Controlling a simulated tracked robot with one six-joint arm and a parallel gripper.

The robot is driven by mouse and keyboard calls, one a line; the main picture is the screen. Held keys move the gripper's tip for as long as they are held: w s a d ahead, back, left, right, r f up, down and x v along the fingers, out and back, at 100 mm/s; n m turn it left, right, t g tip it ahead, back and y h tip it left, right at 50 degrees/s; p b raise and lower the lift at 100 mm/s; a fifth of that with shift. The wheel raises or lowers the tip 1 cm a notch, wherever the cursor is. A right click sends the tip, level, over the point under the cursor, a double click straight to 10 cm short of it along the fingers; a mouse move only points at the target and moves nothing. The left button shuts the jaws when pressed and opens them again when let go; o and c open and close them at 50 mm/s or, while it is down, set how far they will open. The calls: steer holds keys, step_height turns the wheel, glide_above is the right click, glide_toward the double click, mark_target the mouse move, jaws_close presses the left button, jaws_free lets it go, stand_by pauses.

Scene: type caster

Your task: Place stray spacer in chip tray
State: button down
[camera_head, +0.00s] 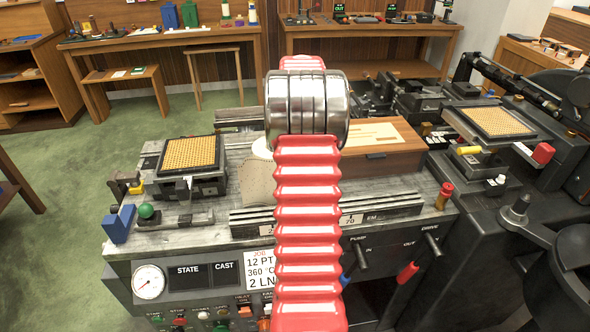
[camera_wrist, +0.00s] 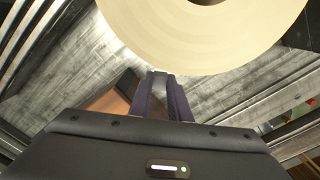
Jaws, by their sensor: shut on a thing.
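In the wrist view, my gripper (camera_wrist: 160,80) points down over the grey metal deck with its two dark fingers close together. A tiny grey sliver shows between the fingertips; it looks like the spacer (camera_wrist: 157,73), mostly hidden by the fingers. In the head view my red arm covers the gripper and whatever it holds. I cannot pick out the chip tray for certain. A brown piece (camera_wrist: 108,102) shows just left of the fingers in the wrist view, partly hidden by my gripper body.
A large cream disc (camera_wrist: 200,30) crosses the top of the wrist view. In the head view, gridded yellow cases (camera_head: 190,153) (camera_head: 495,122) stand left and right. A wooden case (camera_head: 385,135) sits right of my arm. Rails (camera_head: 390,205) run along the machine's front.

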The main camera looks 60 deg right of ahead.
steer(key=shift+f, duration=2.45)
steer(key=c, duration=1.7)
jaws_free()
steer(key=shift+f, duration=0.1)
steer(key=shift+o, duration=0.2)
step_height(320, 180, up, 12)
steer(key=shift+r, duration=0.1)
steer(key=shift+o, duration=0.4)
